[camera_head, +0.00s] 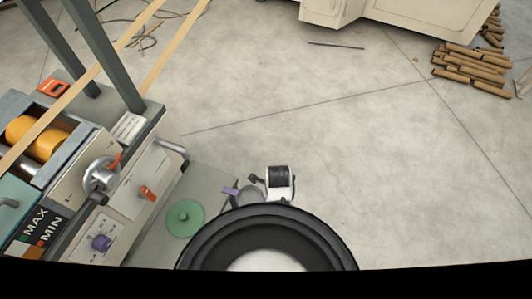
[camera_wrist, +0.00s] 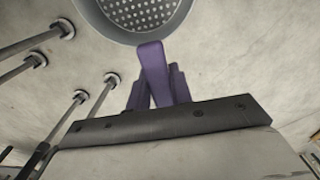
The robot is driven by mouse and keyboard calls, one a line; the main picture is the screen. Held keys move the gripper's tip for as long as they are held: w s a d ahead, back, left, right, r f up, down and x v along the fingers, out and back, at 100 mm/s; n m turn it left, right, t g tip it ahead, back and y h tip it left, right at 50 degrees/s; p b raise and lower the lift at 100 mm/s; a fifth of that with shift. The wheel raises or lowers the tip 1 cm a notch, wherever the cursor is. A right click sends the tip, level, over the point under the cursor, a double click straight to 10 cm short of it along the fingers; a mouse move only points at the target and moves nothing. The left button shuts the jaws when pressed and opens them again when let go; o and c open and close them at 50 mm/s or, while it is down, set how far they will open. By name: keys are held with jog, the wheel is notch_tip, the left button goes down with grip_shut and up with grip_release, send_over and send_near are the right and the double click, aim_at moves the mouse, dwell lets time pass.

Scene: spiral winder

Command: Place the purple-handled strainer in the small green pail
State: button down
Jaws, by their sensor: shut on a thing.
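The strainer (camera_wrist: 140,14) shows at the top of the wrist view, with a grey perforated bowl cut off by the frame edge. Its purple handle (camera_wrist: 153,68) runs down between the fingers of my gripper (camera_wrist: 158,92), which is shut on it. In the head view, my gripper (camera_head: 234,191) shows small with purple at its tip, beside the dark round part of my own body; the strainer is hard to make out there. A small green round thing (camera_head: 184,218), possibly the pail seen from above, lies left of my gripper on a grey surface. Its inside cannot be made out.
Several metal rods (camera_wrist: 66,110) stand at the left of the wrist view. Brown tubes (camera_head: 473,68) lie far right. The middle floor is mostly clear.

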jog(key=w+a+r+n, duration=0.1)
jog(key=w+a+n, duration=0.2)
jog(key=w+n, duration=1)
jog(key=n, duration=0.8)
jog(key=shift+w+r, duration=0.2)
jog(key=shift+r, duration=0.15)
jog(key=shift+d, duration=0.1)
